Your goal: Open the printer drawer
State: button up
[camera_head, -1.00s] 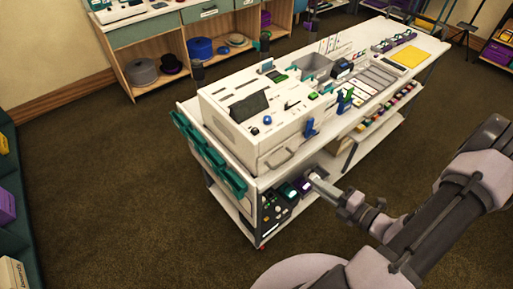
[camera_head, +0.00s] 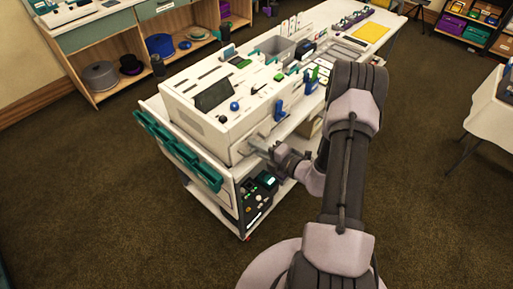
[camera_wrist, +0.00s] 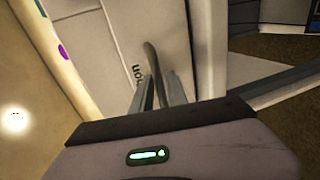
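The printer is the large white box (camera_head: 210,128) on the near end of the white cart in the head view. Its front face, with the drawer, also fills much of the wrist view as a pale panel (camera_wrist: 112,50) with dark lettering. The drawer looks shut in the head view. In the wrist view a dark curved handle (camera_wrist: 152,58) stands out from the panel. My gripper (camera_wrist: 158,84) has its two fingers on either side of this handle. I cannot tell whether they press on it. In the head view my gripper (camera_head: 262,146) is at the printer's front face.
Green bins (camera_head: 178,150) hang on the cart's left end. The lower shelf holds a dark device (camera_head: 256,204). A grey tray (camera_head: 275,48) and small items cover the cart top. Bare carpet (camera_head: 110,215) lies left of the cart.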

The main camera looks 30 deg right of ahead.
grip_shut()
dwell(1.4)
